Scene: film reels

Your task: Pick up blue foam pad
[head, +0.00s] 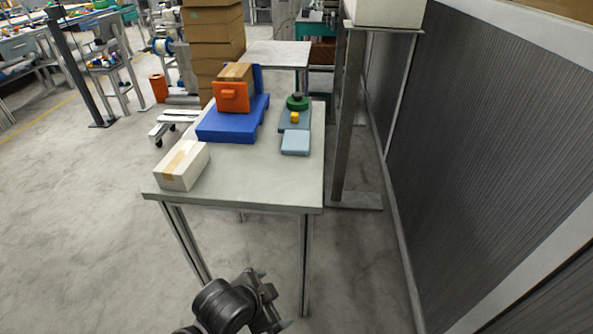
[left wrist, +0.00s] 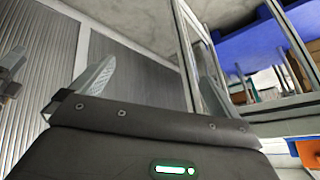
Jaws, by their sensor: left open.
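A light blue pad (head: 296,143) lies flat on the right side of the grey table (head: 240,185). It looks like the blue foam pad. Behind it, a blue-grey flat piece carries a small yellow block (head: 294,117) and a green round object (head: 297,102). My left gripper (head: 274,299) is low, in front of the table's near edge and well apart from the pad. In the left wrist view its two fingers (left wrist: 158,70) are spread with nothing between them. The pad cannot be made out in that view. My right gripper is not clearly seen.
A large blue piece (head: 225,131) with an orange box (head: 232,97) sits at the table's left back. A white taped box (head: 181,166) stands at the front left corner. A metal post and ribbed wall (head: 490,130) stand right of the table. The front middle of the tabletop is clear.

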